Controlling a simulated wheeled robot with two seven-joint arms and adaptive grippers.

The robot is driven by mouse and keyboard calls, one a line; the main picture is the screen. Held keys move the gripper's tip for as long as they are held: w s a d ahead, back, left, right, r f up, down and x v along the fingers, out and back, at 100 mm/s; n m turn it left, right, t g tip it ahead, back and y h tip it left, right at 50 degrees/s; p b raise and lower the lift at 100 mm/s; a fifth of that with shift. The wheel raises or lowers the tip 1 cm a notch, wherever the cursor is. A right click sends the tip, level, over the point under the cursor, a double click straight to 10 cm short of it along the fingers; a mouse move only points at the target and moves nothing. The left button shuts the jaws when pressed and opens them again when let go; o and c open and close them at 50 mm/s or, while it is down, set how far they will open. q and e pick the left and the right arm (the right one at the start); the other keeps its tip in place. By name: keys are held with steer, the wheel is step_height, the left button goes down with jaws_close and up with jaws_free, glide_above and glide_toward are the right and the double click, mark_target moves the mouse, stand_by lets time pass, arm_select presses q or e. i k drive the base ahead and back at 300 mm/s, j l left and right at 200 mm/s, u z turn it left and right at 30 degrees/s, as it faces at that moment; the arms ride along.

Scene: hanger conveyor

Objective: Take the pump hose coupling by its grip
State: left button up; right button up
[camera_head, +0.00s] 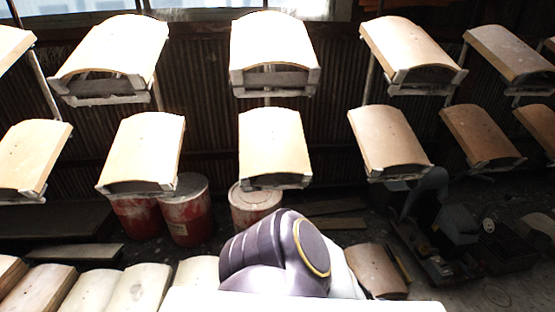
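I cannot make out a pump hose coupling or its grip anywhere in the head view. Neither of my grippers shows. A rounded purple-grey part with a gold ring, which looks like one of my own arm links, rises at the bottom centre and hides part of the floor behind it.
Curved tan panels hang in two rows, such as the upper middle one (273,42) and lower middle one (274,140). Red drums (188,215) stand below. More curved panels (135,290) lie at lower left. A dark grey machine (457,222) stands right. A corrugated wall closes the back.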

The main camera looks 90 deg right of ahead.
mark_target(412, 238)
steer(key=k+l+u, duration=0.1)
steer(key=u, duration=0.45)
steer(key=k+u, duration=0.2)
steer(key=k+z, duration=0.2)
steer(key=k, duration=1.5)
steer(key=k+z, duration=0.25)
steer(key=z, duration=0.25)
steer(key=k+l+z, duration=0.1)
steer(key=z, duration=1.3)
